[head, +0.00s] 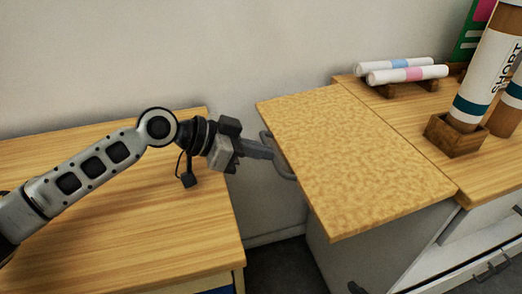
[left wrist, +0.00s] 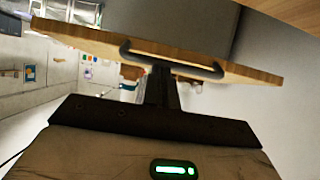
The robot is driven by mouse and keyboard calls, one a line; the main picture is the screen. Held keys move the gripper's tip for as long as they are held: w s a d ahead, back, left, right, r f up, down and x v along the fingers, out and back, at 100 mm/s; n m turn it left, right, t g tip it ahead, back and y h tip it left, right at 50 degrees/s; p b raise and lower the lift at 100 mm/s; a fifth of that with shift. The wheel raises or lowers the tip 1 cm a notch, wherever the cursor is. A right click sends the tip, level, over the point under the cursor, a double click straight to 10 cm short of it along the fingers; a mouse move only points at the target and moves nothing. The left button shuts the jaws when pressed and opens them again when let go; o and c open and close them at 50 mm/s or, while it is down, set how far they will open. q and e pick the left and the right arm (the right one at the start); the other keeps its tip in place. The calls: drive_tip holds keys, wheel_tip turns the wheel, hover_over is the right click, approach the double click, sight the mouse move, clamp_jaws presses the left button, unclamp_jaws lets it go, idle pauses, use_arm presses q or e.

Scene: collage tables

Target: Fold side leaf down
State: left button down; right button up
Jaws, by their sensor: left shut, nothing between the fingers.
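The side leaf (head: 350,160) is a speckled yellow-wood panel that stands out level from the left edge of the right-hand table, with a seam between them. A grey loop handle (head: 284,172) is on its left edge. In the left wrist view the leaf (left wrist: 90,40) shows nearly edge-on, with the dark handle (left wrist: 205,69) across it. My left gripper (head: 270,153) reaches in from the left at the handle, its fingers shut with nothing between them. In the left wrist view its fingers (left wrist: 162,72) overlap the handle; I cannot tell whether they touch. My right gripper is not in view.
A left wooden table (head: 130,215) lies under my left arm, with a gap between it and the leaf. On the right-hand table (head: 400,110) stand rolled papers (head: 405,74) on a rack and a labelled tube (head: 490,65) in a wooden holder (head: 455,138). White cabinet fronts lie below.

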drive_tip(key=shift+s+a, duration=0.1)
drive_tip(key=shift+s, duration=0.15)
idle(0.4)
